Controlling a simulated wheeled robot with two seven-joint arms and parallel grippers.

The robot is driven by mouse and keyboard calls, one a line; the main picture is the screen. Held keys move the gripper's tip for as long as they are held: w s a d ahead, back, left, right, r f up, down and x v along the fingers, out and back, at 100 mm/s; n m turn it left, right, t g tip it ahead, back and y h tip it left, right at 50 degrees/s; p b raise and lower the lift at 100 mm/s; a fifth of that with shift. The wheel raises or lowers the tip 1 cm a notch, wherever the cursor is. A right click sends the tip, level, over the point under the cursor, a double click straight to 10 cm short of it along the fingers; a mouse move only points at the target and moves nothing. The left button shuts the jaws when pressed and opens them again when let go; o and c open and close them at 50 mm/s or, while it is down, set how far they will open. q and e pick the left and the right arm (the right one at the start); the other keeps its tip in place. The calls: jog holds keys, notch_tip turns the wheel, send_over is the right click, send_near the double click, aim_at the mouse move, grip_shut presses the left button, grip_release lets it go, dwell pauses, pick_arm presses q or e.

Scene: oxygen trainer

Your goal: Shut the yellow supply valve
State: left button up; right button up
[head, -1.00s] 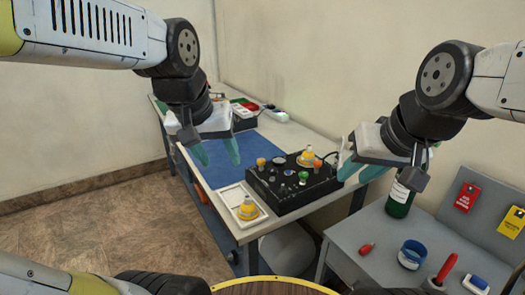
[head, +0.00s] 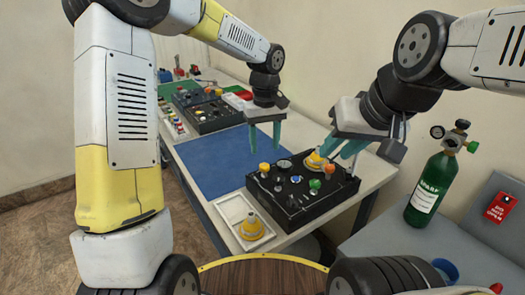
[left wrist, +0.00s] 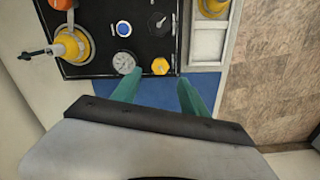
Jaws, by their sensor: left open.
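A black panel box (head: 290,208) stands on the table, its top carrying knobs, a gauge and a domed yellow fitting (head: 314,162). A yellow knob (head: 264,168) sits at the box's back left corner; it also shows in the left wrist view (left wrist: 160,66), beside the gauge (left wrist: 124,62). I cannot tell which yellow part is the supply valve. My left gripper (head: 265,148) is open and empty above the blue mat, behind the yellow knob and apart from it. My right gripper (head: 336,154) has its fingers apart by the domed fitting; contact is unclear.
A white tray (head: 229,209) with another yellow dome (head: 252,226) lies left of the box. The blue mat (head: 208,160) is clear. More panels (head: 207,112) stand farther back. A green cylinder (head: 430,185) stands at the right.

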aim_at(264, 166)
pick_arm(q)
notch_tip(264, 166, down, 7)
dwell(0.3)
grip_shut()
